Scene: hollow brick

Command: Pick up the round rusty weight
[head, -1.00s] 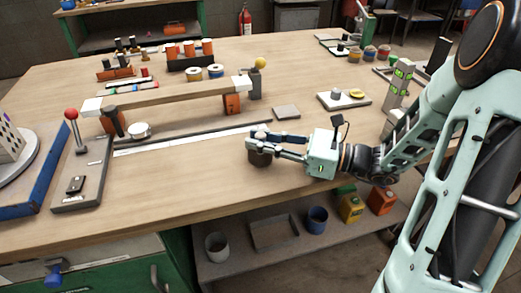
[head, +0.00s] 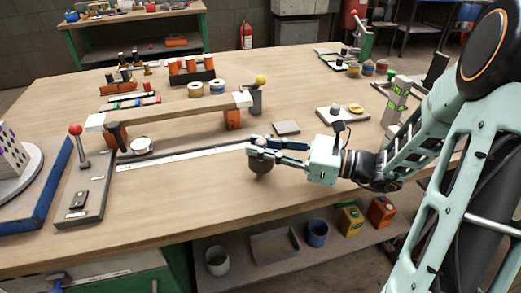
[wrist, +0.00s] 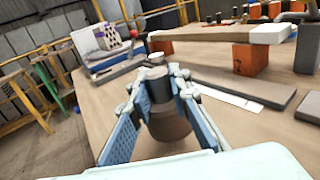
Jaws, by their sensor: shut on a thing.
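The round rusty weight (head: 261,165) is a dark brown, rounded piece with a narrower neck and a small knob on top. My gripper (head: 258,147) is shut on its upper part, above the wooden table (head: 200,198) near the front edge. In the wrist view the weight (wrist: 168,122) sits upright between the two blue-padded fingers of my gripper (wrist: 160,92). Its lower body hangs below the fingers. I cannot tell surely how far its base is from the tabletop.
A long metal rule (head: 185,158) lies behind the weight. A wooden beam (head: 175,105) on orange blocks stands further back. A red-knobbed lever (head: 77,140) is at left. A small flat plate (head: 286,127) lies behind my gripper. The table front is clear.

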